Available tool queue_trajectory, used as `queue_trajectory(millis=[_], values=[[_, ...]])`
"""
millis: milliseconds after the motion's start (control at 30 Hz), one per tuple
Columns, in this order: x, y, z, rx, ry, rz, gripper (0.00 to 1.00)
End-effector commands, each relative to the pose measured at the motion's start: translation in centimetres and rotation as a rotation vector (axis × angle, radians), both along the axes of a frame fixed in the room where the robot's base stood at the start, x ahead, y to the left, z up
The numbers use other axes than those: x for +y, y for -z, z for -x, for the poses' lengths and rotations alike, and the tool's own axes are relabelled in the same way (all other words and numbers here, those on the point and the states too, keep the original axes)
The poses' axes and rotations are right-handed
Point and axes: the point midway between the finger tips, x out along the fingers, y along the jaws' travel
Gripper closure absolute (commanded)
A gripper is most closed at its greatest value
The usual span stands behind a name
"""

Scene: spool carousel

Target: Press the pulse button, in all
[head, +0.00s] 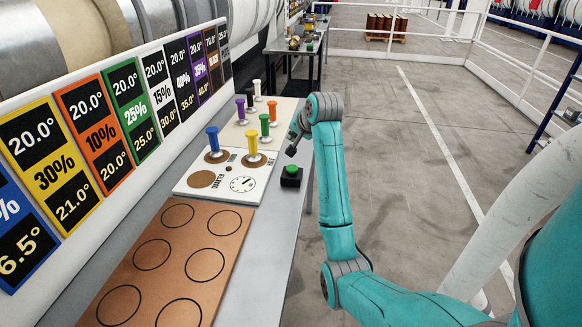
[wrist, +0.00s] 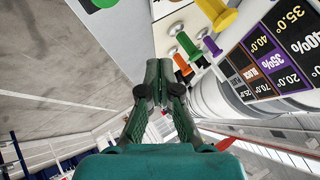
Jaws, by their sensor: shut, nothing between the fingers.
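The pulse button is a green button (head: 291,170) on a small black box (head: 290,181) at the right edge of the grey bench, in the head view. A green cap (wrist: 104,3) on a dark base, cut off by the top edge of the wrist view, looks like the same button. My gripper (head: 292,150) is just above the button in the head view, with a visible gap. In the wrist view my gripper (wrist: 160,68) has its fingers together, with nothing between them. The button is ahead and left of the fingertips there.
A white board left of the button holds blue (head: 212,139) and yellow (head: 252,146) spools and a dial (head: 242,183). Several coloured spools stand on a board (head: 232,133) beyond. A brown board with circles (head: 150,255) lies nearer. The floor right of the bench is clear.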

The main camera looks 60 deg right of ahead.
Motion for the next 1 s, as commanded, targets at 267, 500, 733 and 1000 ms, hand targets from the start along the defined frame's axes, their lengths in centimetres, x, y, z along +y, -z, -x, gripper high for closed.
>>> queue_trajectory(millis=[267, 500, 733, 1000], values=[[0.0, 1.8, 0.0, 0.002, 0.0, -0.003, 1.0], [0.0, 4.8, 0.0, 0.002, 0.0, -0.003, 1.0], [0.0, 7.3, 0.0, 0.001, 0.0, -0.001, 1.0], [0.0, 8.7, 0.0, 0.0, 0.0, 0.0, 1.0]])
